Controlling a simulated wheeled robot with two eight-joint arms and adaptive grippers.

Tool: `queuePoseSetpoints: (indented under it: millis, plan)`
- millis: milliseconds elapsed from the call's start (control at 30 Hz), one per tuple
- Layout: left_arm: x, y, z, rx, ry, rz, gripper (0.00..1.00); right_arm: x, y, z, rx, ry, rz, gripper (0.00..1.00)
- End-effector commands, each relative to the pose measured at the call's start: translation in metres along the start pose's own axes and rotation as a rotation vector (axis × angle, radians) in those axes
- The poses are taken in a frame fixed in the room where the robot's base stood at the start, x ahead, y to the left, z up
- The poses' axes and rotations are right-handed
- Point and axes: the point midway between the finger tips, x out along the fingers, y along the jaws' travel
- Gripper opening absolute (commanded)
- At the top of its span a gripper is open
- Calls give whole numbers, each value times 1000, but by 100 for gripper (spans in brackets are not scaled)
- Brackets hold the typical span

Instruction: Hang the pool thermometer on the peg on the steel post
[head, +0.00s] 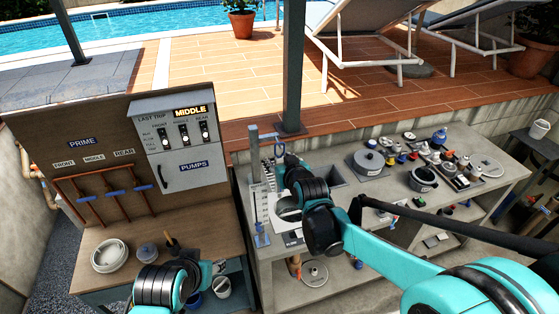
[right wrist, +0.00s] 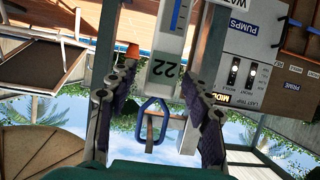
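I cannot tell whether the loop is around the peg.
A grey workbench (head: 340,205) holds a pot (head: 369,161) and several small fittings at the right. A dark upright (head: 293,70) stands behind the post.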

Motion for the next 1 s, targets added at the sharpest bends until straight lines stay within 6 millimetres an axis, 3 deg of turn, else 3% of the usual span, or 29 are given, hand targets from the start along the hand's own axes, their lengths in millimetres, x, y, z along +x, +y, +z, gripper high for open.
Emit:
queuePoseSetpoints:
  millis: [267, 700, 1000]
  plan:
    - [0, 0, 0, 0, 0, 0, 45, -11, 0, 0, 0, 0, 0, 50]
    - [0, 0, 0, 0, 0, 0, 45, -91, 0, 1, -1, 0, 0, 50]
    - [0, 0, 0, 0, 0, 0, 45, -118, 0, 0, 0, 0, 0, 50]
